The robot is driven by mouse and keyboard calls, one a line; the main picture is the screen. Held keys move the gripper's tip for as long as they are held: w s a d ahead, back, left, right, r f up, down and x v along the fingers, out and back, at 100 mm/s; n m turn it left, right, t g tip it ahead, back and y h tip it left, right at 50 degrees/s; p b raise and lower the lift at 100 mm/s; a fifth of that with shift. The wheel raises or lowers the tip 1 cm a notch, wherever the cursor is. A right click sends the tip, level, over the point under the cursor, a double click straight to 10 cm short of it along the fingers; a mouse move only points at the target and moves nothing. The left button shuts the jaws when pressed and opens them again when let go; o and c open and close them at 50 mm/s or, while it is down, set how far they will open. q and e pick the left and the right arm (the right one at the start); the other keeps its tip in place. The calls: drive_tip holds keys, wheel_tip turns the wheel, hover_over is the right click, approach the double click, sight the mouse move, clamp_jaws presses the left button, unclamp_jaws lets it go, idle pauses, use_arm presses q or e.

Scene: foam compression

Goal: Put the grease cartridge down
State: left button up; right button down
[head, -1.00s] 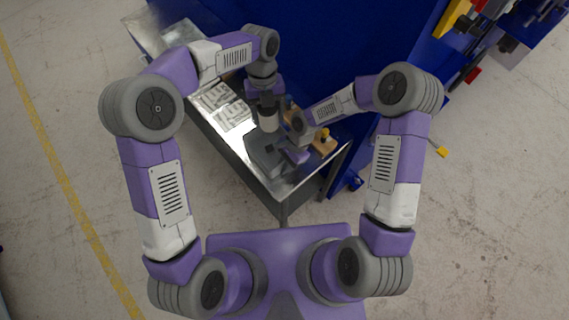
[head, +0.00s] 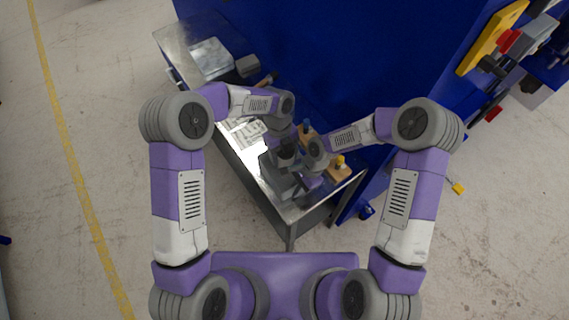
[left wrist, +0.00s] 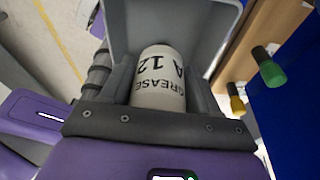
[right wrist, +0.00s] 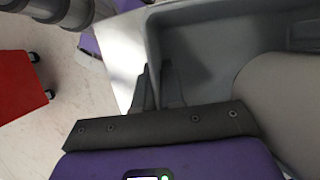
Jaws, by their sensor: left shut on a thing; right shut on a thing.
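The grease cartridge (left wrist: 160,78) is a white cylinder with dark lettering, "GREASE A 12". In the left wrist view it lies between the fingers of my left gripper (left wrist: 163,92), which is shut on it. A grey bin (left wrist: 122,22) with raised walls surrounds it; whether the cartridge touches the bin floor I cannot tell. In the head view my left gripper (head: 286,155) is over the grey bin (head: 274,181) and hides the cartridge. My right gripper (right wrist: 158,92) is shut on the wall of the grey bin (right wrist: 200,55).
The bin stands at the near end of a metal bench (head: 262,198). A wooden block with a yellow peg (head: 340,162) is right of it. In the left wrist view a green-capped peg (left wrist: 272,72) is close by. A blue panel (head: 380,60) rises behind the bench.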

sight(284, 163)
use_arm(q)
drive_tip(key=shift+f, duration=2.3)
drive_tip(key=shift+f, duration=0.15)
drive_tip(key=o, duration=1.3)
drive_tip(key=shift+c, duration=0.2)
drive_tip(key=v, duration=1.2)
drive_tip(key=shift+s, duration=0.1)
use_arm(e)
drive_tip(key=c, duration=1.2)
unclamp_jaws()
